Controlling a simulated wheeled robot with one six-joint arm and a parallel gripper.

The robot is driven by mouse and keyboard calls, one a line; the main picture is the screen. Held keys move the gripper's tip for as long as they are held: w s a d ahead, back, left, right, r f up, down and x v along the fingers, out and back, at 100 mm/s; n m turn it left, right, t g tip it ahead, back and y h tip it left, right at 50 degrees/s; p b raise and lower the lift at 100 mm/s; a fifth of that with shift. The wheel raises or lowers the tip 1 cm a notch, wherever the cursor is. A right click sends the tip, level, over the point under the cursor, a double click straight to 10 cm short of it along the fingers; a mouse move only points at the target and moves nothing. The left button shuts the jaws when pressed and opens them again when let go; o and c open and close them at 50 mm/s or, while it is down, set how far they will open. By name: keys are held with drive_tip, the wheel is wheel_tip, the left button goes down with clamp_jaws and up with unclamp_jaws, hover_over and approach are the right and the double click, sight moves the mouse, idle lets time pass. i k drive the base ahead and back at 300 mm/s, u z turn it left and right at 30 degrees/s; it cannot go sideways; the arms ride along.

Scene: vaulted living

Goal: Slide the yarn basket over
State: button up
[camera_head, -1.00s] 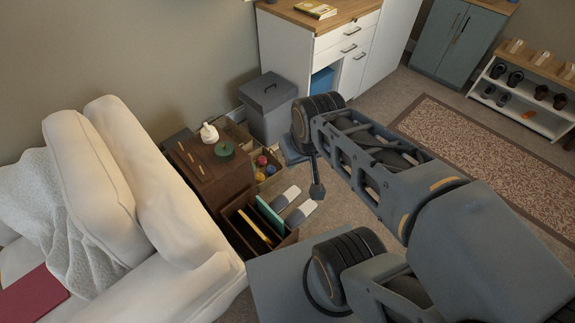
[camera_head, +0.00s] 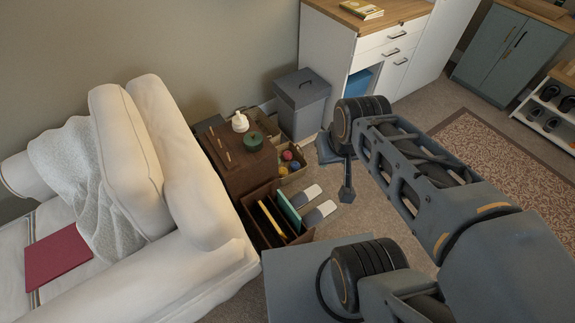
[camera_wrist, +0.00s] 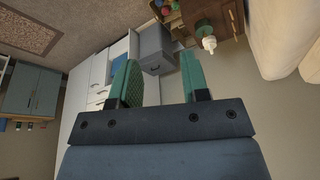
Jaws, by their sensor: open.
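The yarn basket (camera_head: 284,176) is a small tan box holding several coloured yarn balls. It stands on the floor beside the brown wooden side table (camera_head: 226,172), in front of the grey bin. In the wrist view, yarn balls (camera_wrist: 166,8) show at the top edge, and part of the basket is cut off. My gripper (camera_wrist: 160,76) is open and empty, its two green fingers wide apart. In the head view, the end of my arm is right of the basket and apart from it; the wrist partly hides the fingers.
A grey lidded bin (camera_head: 301,101) stands behind the basket. A file box (camera_head: 266,228) with upright folders and a pair of slippers (camera_head: 316,205) lie nearer. The cream sofa (camera_head: 185,190) is left, the white desk (camera_head: 385,50) behind. Carpet right of the slippers looks clear.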

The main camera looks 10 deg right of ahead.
sight(292, 177)
drive_tip(key=u, duration=0.05)
drive_tip(key=k, duration=0.5)
drive_tip(key=z, duration=1.4)
drive_tip(key=i, duration=4.5)
drive_tip(key=u, duration=4.35)
drive_tip(key=i, duration=1)
